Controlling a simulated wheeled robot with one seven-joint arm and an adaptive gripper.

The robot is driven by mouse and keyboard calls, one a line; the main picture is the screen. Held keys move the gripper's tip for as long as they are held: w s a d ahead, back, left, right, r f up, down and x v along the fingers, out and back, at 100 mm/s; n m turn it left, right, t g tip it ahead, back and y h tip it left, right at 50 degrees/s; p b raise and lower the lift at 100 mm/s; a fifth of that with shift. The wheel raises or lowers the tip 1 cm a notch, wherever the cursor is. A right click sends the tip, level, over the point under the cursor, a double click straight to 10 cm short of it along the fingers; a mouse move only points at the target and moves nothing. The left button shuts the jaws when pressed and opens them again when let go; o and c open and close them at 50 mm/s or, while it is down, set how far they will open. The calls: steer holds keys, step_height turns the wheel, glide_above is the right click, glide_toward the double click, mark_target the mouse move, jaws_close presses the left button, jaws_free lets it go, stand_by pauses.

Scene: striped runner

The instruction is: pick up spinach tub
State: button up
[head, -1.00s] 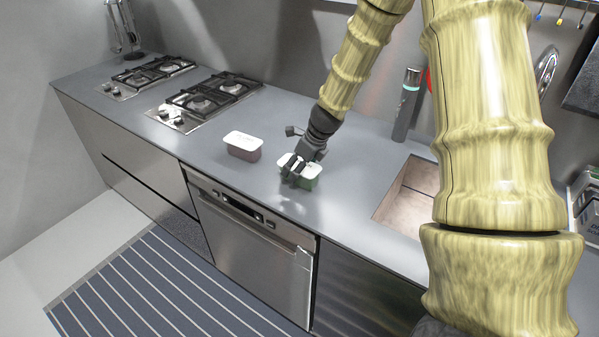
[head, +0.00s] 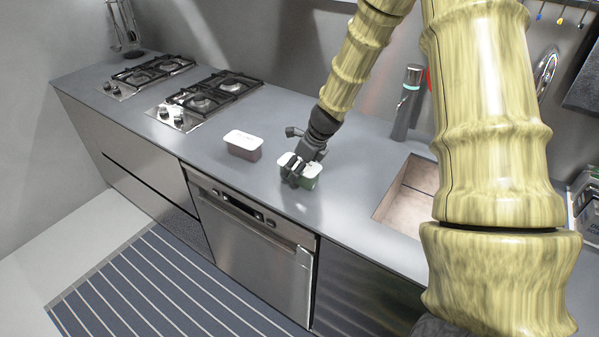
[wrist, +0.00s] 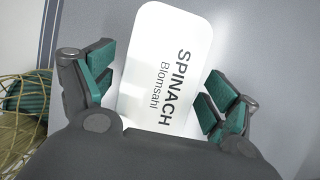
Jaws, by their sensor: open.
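The spinach tub (head: 312,172) stands on the grey counter, with green sides and a white lid. In the wrist view its lid (wrist: 165,65) reads "SPINACH Blomsahl" and lies between my finger pads, its lower end hidden by my gripper body. My gripper (head: 297,172) is over the tub from above, open, with one finger on each side of it. In the wrist view my gripper (wrist: 160,88) shows a gap between the left pads and the lid; the right pads are close to the lid's edge. Whether they touch it I cannot tell.
A second white-lidded tub with dark reddish sides (head: 243,146) stands to the left on the counter (head: 215,150). Gas hobs (head: 215,95) are farther left. A sink (head: 405,195) and a dark tap-like cylinder (head: 407,103) are to the right. The counter's front edge is near.

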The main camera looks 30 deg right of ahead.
steer(key=c, duration=1.2)
steer(key=shift+c, duration=0.2)
steer(key=shift+r, duration=0.1)
